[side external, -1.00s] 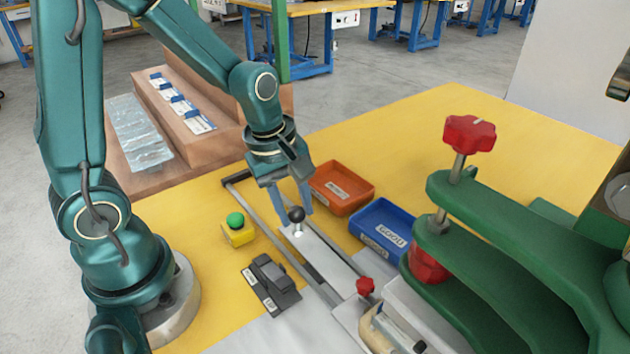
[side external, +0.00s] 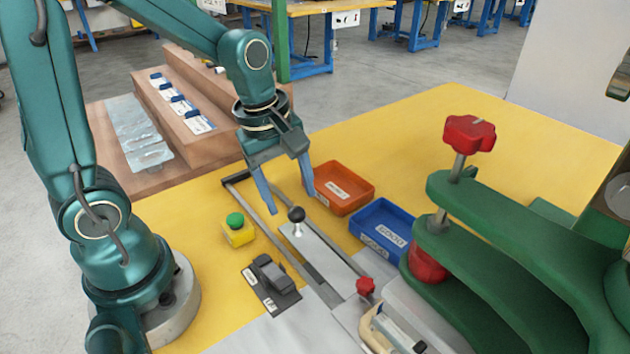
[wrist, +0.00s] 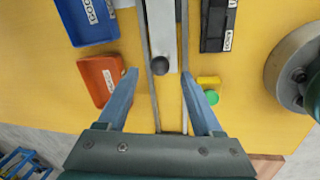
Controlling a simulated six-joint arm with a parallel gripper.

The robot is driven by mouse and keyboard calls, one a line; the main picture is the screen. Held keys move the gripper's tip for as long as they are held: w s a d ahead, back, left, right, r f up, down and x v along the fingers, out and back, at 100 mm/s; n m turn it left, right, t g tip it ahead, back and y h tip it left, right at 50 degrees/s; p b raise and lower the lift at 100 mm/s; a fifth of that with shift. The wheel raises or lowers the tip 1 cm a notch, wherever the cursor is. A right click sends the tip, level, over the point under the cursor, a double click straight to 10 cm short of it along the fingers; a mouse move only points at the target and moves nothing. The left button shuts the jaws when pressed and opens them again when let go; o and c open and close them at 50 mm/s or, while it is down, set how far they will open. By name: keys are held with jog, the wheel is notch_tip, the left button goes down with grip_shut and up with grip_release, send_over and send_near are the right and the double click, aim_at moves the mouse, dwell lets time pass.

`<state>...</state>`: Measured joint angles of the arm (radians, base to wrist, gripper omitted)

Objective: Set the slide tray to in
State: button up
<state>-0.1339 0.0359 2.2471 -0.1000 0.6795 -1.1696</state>
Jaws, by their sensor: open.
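The slide tray (side external: 325,255) is a pale flat plate lying between two grey rails (side external: 262,212). It carries a black ball knob (side external: 296,214) on a short post at its end nearest my gripper. Its other end reaches to the red star knob by the green press. My gripper (side external: 291,198) is open and empty, above the rails and a little behind the knob. In the wrist view the knob (wrist: 159,66) lies ahead of the open fingers (wrist: 165,82), between their lines and apart from both. The tray (wrist: 161,30) extends away from it.
An orange bin (side external: 345,190) and a blue bin labelled GOOD (side external: 384,230) stand right of the rails. A yellow box with a green button (side external: 237,228) and a dark fixture (side external: 271,284) stand left. The green press (side external: 500,230) crowds the right.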

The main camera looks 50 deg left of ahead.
aim_at(294, 209)
jog(key=shift+s+r, duration=0.15)
jog(key=shift+r, duration=0.55)
jog(key=shift+w+f, duration=0.25)
jog(key=shift+f, duration=1.05)
jog(key=shift+w+f, duration=0.25)
jog(key=shift+f, duration=1)
grip_shut()
